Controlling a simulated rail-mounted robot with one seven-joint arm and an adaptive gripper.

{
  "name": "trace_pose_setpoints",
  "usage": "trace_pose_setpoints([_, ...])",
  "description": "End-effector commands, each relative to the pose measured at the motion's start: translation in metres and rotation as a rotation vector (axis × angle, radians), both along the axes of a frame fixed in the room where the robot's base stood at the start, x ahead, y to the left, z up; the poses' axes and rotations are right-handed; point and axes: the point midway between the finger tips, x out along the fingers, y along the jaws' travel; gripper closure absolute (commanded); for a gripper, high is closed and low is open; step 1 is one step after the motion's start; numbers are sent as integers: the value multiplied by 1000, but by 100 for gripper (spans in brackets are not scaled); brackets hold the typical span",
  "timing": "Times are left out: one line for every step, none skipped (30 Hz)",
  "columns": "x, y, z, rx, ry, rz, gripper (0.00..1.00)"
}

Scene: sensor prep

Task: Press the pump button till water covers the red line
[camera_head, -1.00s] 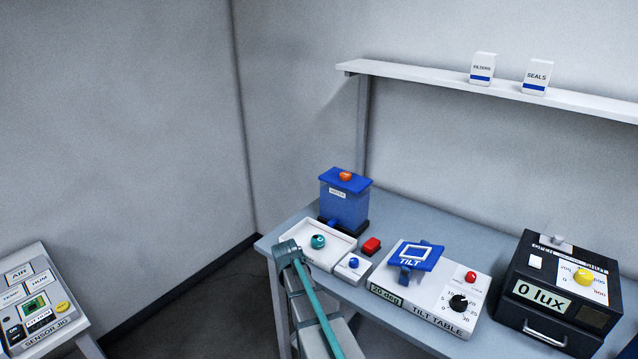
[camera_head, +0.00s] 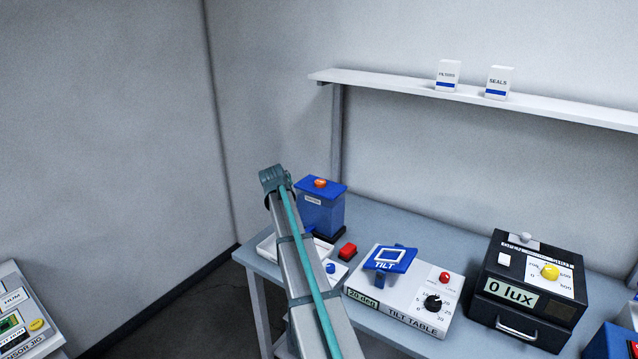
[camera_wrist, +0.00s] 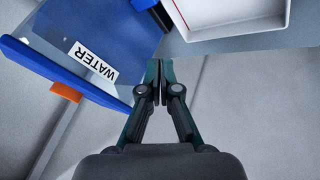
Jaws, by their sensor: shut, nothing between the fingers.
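The blue water tank (camera_head: 320,212) stands at the table's left end, with an orange knob (camera_head: 320,183) on its lid. In the wrist view the tank (camera_wrist: 110,38) and orange knob (camera_wrist: 66,91) are at left. My gripper (camera_wrist: 157,72) is shut and empty, beside the tank and apart from the knob. The white tray (camera_wrist: 179,21) is at upper right in that view, with a thin red line (camera_wrist: 208,37) along its inner wall. No water is discernible in its visible part. In the head view my arm hides much of the tray (camera_head: 266,246) and my fingers are not discernible.
The tilt table (camera_head: 405,310) and black lux box (camera_head: 525,290) are farther right. A shelf (camera_head: 400,88) runs above.

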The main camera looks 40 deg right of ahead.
Motion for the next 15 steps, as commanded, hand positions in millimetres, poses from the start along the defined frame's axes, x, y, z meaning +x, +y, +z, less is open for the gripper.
trace_pose_setpoints([9, -19, 20, -19, -14, -11, 100])
trace_pose_setpoints([11, -28, 30, -30, -20, -17, 100])
trace_pose_setpoints([14, -41, 43, -46, -28, -25, 100])
trace_pose_setpoints([16, -50, 53, -57, -34, -30, 100])
trace_pose_setpoints([18, -59, 64, -68, -40, -36, 100])
trace_pose_setpoints([19, -71, 77, -82, -47, -44, 100])
trace_pose_setpoints([20, -79, 87, -93, -52, -49, 100])
trace_pose_setpoints([21, -87, 97, -104, -57, -55, 100])
trace_pose_setpoints([22, -97, 108, -117, -63, -61, 100])
trace_pose_setpoints([22, -104, 116, -126, -68, -66, 100])
trace_pose_setpoints([22, -111, 125, -134, -72, -71, 100])
trace_pose_setpoints([22, -118, 135, -145, -75, -76, 100])
trace_pose_setpoints([22, -124, 141, -153, -78, -80, 100])
trace_pose_setpoints([22, -128, 147, -159, -80, -83, 100])
trace_pose_setpoints([21, -134, 154, -167, -83, -88, 100])
